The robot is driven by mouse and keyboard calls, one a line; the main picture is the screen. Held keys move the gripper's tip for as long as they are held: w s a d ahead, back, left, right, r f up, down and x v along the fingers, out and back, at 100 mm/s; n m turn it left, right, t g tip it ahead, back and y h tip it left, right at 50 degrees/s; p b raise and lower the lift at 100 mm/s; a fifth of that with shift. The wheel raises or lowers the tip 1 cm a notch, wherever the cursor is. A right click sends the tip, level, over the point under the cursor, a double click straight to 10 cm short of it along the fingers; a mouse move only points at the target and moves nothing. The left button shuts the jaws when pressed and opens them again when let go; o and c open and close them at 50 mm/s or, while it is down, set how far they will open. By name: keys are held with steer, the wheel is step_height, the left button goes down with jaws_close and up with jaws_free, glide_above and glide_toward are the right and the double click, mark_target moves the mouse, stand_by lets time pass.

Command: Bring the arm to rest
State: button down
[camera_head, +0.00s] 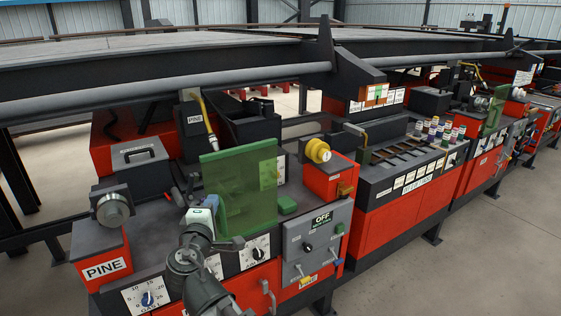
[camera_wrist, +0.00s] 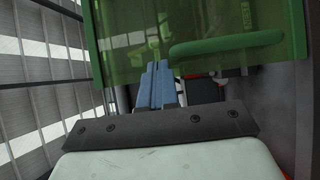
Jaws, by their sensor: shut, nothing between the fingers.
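My arm reaches up from the bottom of the head view, in front of the red and black welder bench (camera_head: 150,222). My gripper (camera_head: 212,202) is at the left edge of a green see-through shield (camera_head: 240,188). In the wrist view my gripper's blue fingers (camera_wrist: 155,84) are together, with nothing between them. The green shield (camera_wrist: 120,45) and its green handle-like bar (camera_wrist: 228,46) show beyond the fingers. I cannot tell whether the fingers touch the shield.
A round metal chuck (camera_head: 112,209) stands at left above the PINE label (camera_head: 105,269). A long grey rail (camera_head: 170,88) crosses above. Open floor (camera_head: 480,260) lies at lower right.

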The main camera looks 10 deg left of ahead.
steer(key=w+d+f+m+g+h, duration=0.2)
steer(key=w+d+f+h, duration=0.15)
steer(key=d+f, duration=0.55)
steer(key=w+d+f+m+g+h, duration=0.2)
steer(key=w+d+f, duration=0.35)
steer(key=f, duration=0.55)
steer(key=s+d+f+m+g+h, duration=0.1)
steer(key=s+d+f+m+g, duration=0.2)
steer(key=d+f, duration=0.7)
steer(key=s+d+f+m+g+h, duration=0.15)
steer(key=d+f+g, duration=0.25)
steer(key=d+f, duration=0.6)
steer(key=s+d+f+m+g, duration=0.35)
steer(key=s+d+f, duration=0.3)
steer(key=f, duration=0.25)
steer(key=s+d+f+m+g, duration=0.2)
steer(key=s+d+f+g, duration=0.25)
steer(key=s+f, duration=0.45)
steer(key=s+d+f+m+g+y, duration=0.1)
steer(key=s+f+m+g+y, duration=0.1)
steer(key=s, duration=0.7)
steer(key=s+d+f+m+g+y, duration=0.2)
steer(key=s+f+m+g, duration=0.1)
steer(key=s+f, duration=0.3)
steer(key=s+m, duration=0.1)
steer(key=s, duration=0.1)
steer(key=shift+s+f+y, duration=0.3)
steer(key=shift+s+f, duration=0.05)
